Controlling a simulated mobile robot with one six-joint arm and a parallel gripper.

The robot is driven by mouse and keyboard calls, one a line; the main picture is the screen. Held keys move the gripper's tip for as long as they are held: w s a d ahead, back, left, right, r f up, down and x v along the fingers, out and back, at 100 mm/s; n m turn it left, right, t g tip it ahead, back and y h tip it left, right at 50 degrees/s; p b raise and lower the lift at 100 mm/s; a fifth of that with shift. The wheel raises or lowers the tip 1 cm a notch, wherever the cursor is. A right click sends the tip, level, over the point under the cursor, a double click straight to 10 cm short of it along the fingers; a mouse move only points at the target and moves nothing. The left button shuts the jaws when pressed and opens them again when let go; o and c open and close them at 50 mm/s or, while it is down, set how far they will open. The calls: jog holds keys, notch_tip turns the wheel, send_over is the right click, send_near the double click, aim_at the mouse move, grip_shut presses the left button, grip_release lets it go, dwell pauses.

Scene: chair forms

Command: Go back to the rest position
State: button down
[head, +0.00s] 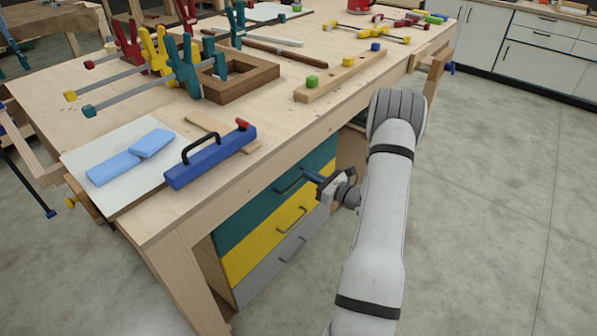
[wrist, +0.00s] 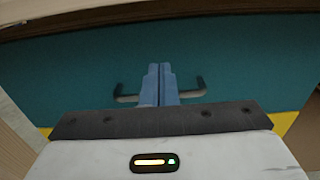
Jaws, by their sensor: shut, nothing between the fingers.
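My gripper (head: 308,175) is at the front of the workbench, below its top edge, in front of the teal drawer (head: 262,208). In the wrist view my gripper's two blue fingers (wrist: 160,82) are together with nothing between them. They point at the teal drawer front (wrist: 70,75). The drawer's dark handle (wrist: 200,88) shows on both sides of the fingers, and its middle is hidden behind them. I cannot tell whether the fingers touch the handle. The teal drawer looks closed, about flush with the drawers below.
A yellow drawer (head: 265,245) and a grey drawer (head: 270,278) are below. The wooden benchtop (head: 330,60) overhangs above my gripper. It carries a blue handled tool (head: 212,158), a wooden frame (head: 240,85) and several clamps. The concrete floor (head: 490,200) to the right is clear.

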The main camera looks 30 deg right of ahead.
jog(key=v, duration=0.7)
jog(key=a+r+n+g+y+p, duration=0.1)
jog(key=a+r+n+g, duration=0.1)
jog(key=a+r, duration=0.1)
jog(key=a+r+n+g+y+p, duration=0.1)
jog(key=a+r+n+g+y, duration=0.1)
jog(key=a+r+n, duration=0.1)
jog(key=s+a+r+n+g+y+p, duration=0.1)
jog(key=a+r+n+g, duration=0.1)
jog(key=a+r, duration=0.2)
jog(key=shift+a+n+y, duration=0.4)
jog(key=shift+a, duration=0.45)
jog(key=s+a+r+n+g+h+p, duration=0.6)
jog(key=s+a+r+n+g, duration=0.5)
jog(key=s+a+r+n, duration=0.35)
jog(key=s+d+r+n+t+h+p, duration=0.2)
jog(key=s+r+n+t+h+p, duration=0.1)
jog(key=s+r+n+h, duration=0.3)
jog(key=shift+s+r+n, duration=0.4)
jog(key=shift+r+n, duration=0.45)
jog(key=shift+n, duration=0.5)
